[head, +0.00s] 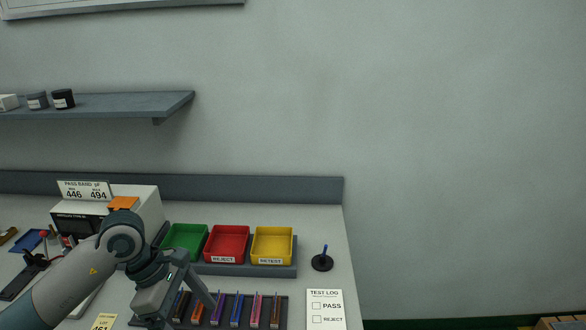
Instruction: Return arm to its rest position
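My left arm comes in from the lower left and reaches over the bench. Its gripper (180,300) points down and is over the left end of a dark tray (283,312). One finger slants down to the right; the other side is hard to make out, so I cannot tell whether the gripper is open or shut, or whether it holds anything. The dark tray has several coloured upright pieces in its slots; my gripper hides part of its left end. My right gripper is not in view.
Green (184,238), red (227,245) and yellow (272,246) bins stand behind the tray. A white instrument (148,207) is behind my arm. A black pen stand (322,262) and a test log sheet (324,310) are at right. A shelf (130,105) hangs above.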

